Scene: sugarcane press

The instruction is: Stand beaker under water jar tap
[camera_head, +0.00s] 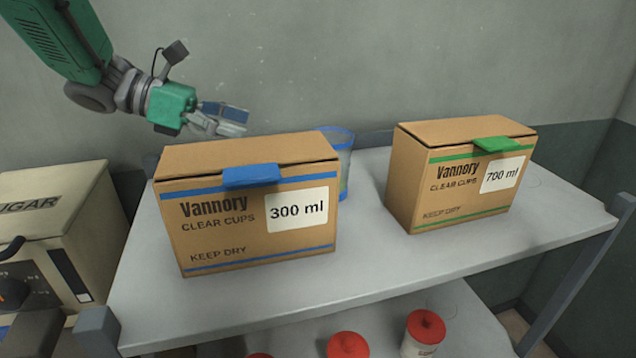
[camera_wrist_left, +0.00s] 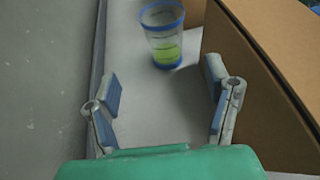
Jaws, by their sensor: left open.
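A clear beaker (camera_head: 343,160) with a blue rim stands on the shelf behind the right end of the 300 ml box, which hides part of it. In the left wrist view the beaker (camera_wrist_left: 162,35) is upright, with green near its bottom, ahead of the fingers and apart from them. My left gripper (camera_head: 225,118) is over the back of the 300 ml box, by the wall. In the left wrist view its fingers (camera_wrist_left: 160,95) are spread with nothing between them. My right gripper is not in view. I see no water jar or tap.
The 300 ml box (camera_head: 250,215) and the 700 ml box (camera_head: 455,175) stand on the grey shelf (camera_head: 370,262). The box is close beside my right finger in the wrist view. Red-lidded containers (camera_head: 347,345) sit below. A sugar machine (camera_head: 55,235) is at left.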

